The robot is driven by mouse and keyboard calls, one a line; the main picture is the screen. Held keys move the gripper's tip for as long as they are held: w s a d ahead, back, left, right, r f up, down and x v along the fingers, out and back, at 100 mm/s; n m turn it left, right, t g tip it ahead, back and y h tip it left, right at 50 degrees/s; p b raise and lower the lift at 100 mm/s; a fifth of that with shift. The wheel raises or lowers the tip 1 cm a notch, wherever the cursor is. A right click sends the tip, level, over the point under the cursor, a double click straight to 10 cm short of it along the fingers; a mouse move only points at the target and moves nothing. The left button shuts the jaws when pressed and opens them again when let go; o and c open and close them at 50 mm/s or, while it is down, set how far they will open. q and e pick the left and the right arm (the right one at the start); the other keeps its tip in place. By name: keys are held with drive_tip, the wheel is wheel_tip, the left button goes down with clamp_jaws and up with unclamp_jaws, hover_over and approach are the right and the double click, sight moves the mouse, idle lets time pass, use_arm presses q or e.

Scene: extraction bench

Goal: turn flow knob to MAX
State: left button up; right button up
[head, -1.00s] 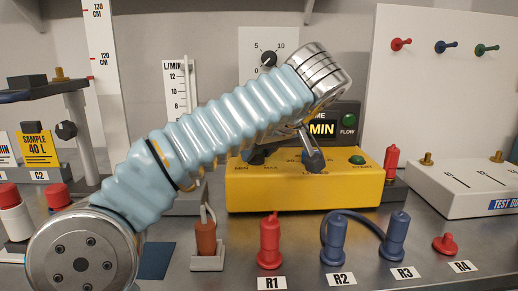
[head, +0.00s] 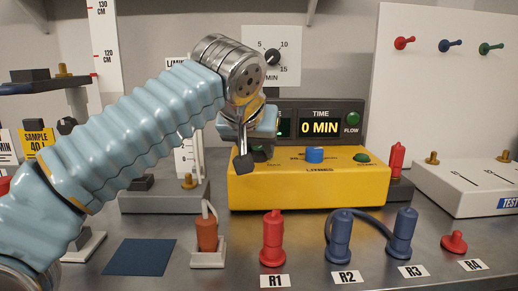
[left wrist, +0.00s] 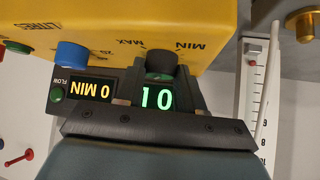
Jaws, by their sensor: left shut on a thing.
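The black flow knob (left wrist: 160,63) shows in the left wrist view on the yellow box (left wrist: 95,25), between its upside-down MIN and MAX labels. I cannot tell where its pointer stands. My left gripper (left wrist: 158,85) is shut on this knob. In the head view my left gripper (head: 243,160) hangs down over the left part of the yellow box (head: 320,192) and hides most of the knob. A green-lit display (left wrist: 157,99) shows digits upside down behind the knob. My right gripper is in neither view.
A blue knob (head: 314,154) and a green button (head: 362,158) are on the box, with a 0 MIN time display (head: 320,127) behind. Red plug R1 (head: 272,240) and blue plugs R2 (head: 340,237) and R3 (head: 402,235) stand in front. A dark blue mat (head: 139,257) lies front left.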

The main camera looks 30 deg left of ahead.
use_arm(q)
drive_tip(key=m+h, duration=0.2)
drive_tip(key=m, duration=0.1)
drive_tip(key=shift+a+r+m+h+p, duration=0.15)
drive_tip(key=shift+a+m+h+p, duration=0.15)
drive_tip(key=shift+h, duration=0.1)
drive_tip(key=m+h, duration=0.1)
drive_tip(key=m+h+p, duration=0.1)
drive_tip(key=m, duration=0.1)
drive_tip(key=m+h, duration=0.2)
drive_tip(key=shift+w+a+g+p, duration=0.1)
drive_tip(key=shift+a+g+p, duration=0.15)
drive_tip(key=shift+g+p, duration=0.15)
drive_tip(key=m+g+h, duration=0.1)
drive_tip(key=m, duration=0.2)
drive_tip(key=shift+w+a+h, duration=0.1)
drive_tip(key=shift+a+h, duration=0.05)
drive_tip(key=shift+h, duration=0.25)
drive_tip(key=shift+w+a+m+g+h, duration=0.1)
drive_tip(key=shift+m+g+h, duration=0.4)
drive_tip(key=shift+m, duration=0.45)
drive_tip(key=shift+w+m+g+h, duration=0.1)
drive_tip(key=shift+m+g+h, duration=0.2)
drive_tip(key=shift+m+g, duration=0.55)
drive_tip(key=shift+s+m, duration=0.1)
drive_tip(key=shift+m, duration=0.2)
drive_tip(key=o, duration=1)
drive_tip(key=shift+o, duration=0.2)
